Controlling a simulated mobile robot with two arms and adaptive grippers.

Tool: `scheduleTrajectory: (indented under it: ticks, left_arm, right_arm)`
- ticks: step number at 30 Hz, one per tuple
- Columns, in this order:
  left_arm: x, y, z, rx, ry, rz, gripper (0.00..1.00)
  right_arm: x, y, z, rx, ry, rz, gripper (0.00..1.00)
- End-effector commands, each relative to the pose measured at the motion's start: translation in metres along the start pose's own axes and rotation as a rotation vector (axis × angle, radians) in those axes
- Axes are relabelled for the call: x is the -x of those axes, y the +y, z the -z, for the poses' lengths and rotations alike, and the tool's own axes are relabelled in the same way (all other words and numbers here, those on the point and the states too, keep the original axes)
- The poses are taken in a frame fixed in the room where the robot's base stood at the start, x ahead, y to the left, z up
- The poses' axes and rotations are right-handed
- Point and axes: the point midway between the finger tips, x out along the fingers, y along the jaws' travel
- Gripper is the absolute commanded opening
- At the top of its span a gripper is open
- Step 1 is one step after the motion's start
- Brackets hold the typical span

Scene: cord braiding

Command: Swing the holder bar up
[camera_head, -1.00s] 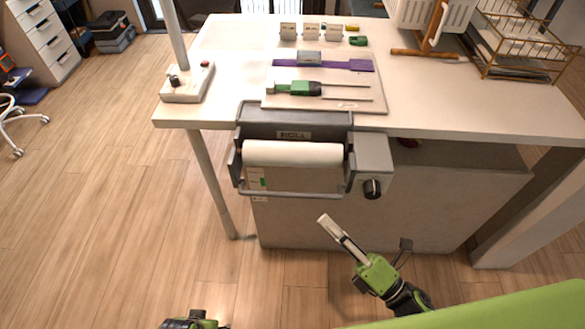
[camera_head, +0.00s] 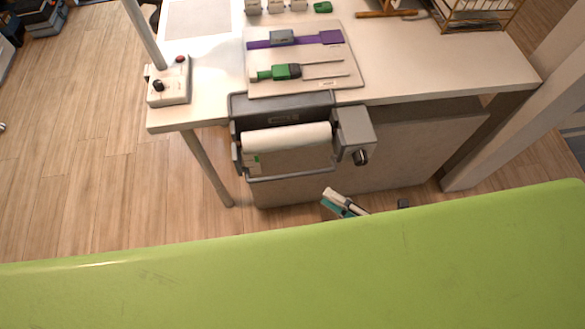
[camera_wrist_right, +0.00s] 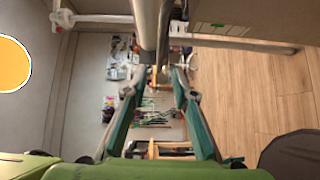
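The holder bar (camera_head: 290,174) is a thin grey rail along the lower front of the roll unit (camera_head: 282,107), below a white paper roll (camera_head: 287,137). It hangs low, under the table's front edge. My right gripper (camera_head: 327,199) is below and to the right of the unit, apart from the bar in the head view. The right wrist view shows its two fingers (camera_wrist_right: 157,78) spread apart with nothing gripped. A pale horizontal rail (camera_wrist_right: 225,41) crosses beyond the fingertips there; I cannot tell whether it is the holder bar. My left gripper is out of view.
The unit's side box (camera_head: 354,130) with a black knob (camera_head: 360,157) sits right of the roll. The white table (camera_head: 430,75) carries a tool board (camera_head: 315,84) and a control box (camera_head: 168,87). A table leg (camera_head: 207,170) stands left of the unit. A green surface covers the foreground.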

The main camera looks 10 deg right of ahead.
Motion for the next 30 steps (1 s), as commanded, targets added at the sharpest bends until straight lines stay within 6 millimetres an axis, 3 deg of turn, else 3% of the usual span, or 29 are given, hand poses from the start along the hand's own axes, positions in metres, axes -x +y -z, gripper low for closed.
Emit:
scheduleTrajectory:
  ticks: [9, 15, 21, 30]
  left_arm:
    - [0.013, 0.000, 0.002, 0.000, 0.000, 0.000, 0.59]
    - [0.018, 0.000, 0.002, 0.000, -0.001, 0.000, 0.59]
    - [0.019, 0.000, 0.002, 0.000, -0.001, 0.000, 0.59]
    - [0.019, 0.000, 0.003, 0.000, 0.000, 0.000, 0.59]
  right_arm:
    - [-0.068, 0.004, -0.001, 0.002, -0.001, -0.006, 0.26]
    - [-0.103, 0.003, 0.000, 0.001, -0.001, -0.004, 0.26]
    - [-0.121, 0.001, 0.000, 0.002, 0.000, -0.002, 0.26]
    - [-0.124, 0.001, 0.000, 0.002, 0.000, -0.002, 0.26]
